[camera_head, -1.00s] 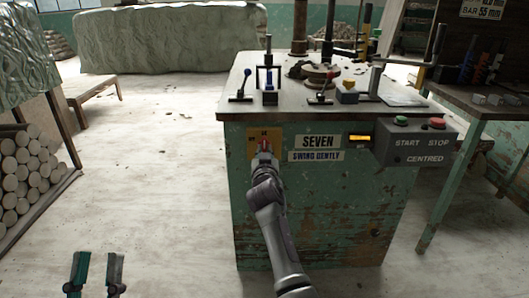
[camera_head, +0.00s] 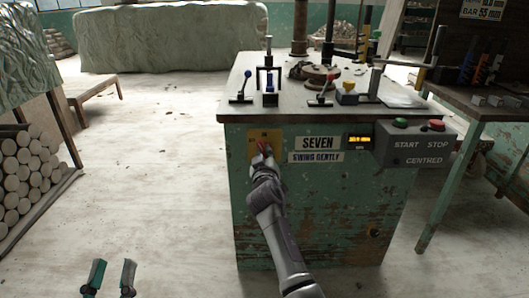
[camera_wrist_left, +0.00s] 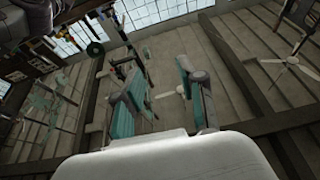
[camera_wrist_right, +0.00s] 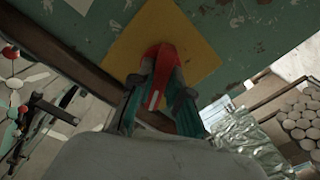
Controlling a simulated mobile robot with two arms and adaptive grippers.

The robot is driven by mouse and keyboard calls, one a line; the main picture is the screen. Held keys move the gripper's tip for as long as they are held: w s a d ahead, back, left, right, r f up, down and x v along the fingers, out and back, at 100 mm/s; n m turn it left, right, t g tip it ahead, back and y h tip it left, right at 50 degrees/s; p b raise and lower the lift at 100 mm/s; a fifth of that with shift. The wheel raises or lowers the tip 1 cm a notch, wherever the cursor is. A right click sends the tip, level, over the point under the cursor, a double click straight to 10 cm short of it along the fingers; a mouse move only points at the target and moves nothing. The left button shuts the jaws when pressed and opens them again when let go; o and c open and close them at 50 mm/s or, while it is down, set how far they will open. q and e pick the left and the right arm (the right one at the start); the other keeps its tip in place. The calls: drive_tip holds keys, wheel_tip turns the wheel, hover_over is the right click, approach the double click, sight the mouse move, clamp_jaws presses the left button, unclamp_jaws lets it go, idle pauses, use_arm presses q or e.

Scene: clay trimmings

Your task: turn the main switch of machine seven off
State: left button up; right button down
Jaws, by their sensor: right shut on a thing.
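Machine seven (camera_head: 330,215) is a worn green cabinet labelled "SEVEN" and "SWING GENTLY". Its main switch, a red handle (camera_wrist_right: 160,62) with a white stripe, sits on a yellow plate (camera_wrist_right: 203,52) on the cabinet's front. In the head view, the plate (camera_head: 252,142) shows at the front's upper left, and the handle looks tilted. My right gripper (camera_head: 264,152) is shut on the red handle and partly hides it; its fingers (camera_wrist_right: 158,88) flank the handle in the right wrist view. My left gripper (camera_head: 112,268) is open and empty, low at the left, away from the machine.
A grey box (camera_head: 417,158) with a green START and a red STOP button stands to the right of a lit display (camera_head: 360,142). Levers and clamps stand on the machine's top. A dark table (camera_head: 480,105) is close on the right.

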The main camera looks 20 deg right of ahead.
drive_tip(key=n+p, duration=0.2)
drive_tip(key=n, duration=0.4)
drive_tip(key=shift+n, duration=0.3)
drive_tip(key=n+p, duration=0.2)
drive_tip(key=n, duration=0.3)
drive_tip(key=shift+a, duration=0.1)
use_arm(q)
drive_tip(key=s+a+f+g+y, duration=0.1)
drive_tip(key=s+f+g+y, duration=0.1)
drive_tip(key=f+g, duration=0.3)
drive_tip(key=s+a+f+g+y, duration=0.2)
drive_tip(key=f+g, duration=0.4)
drive_tip(key=f, duration=0.5)
drive_tip(key=shift+s+a+f, duration=0.15)
drive_tip(key=shift+s+a, duration=0.05)
drive_tip(key=shift+a, duration=0.1)
use_arm(e)
drive_tip(key=shift+f+n, duration=0.1)
drive_tip(key=shift+n, duration=0.5)
drive_tip(key=c, duration=1.1)
unclamp_jaws()
drive_tip(key=v, duration=1.2)
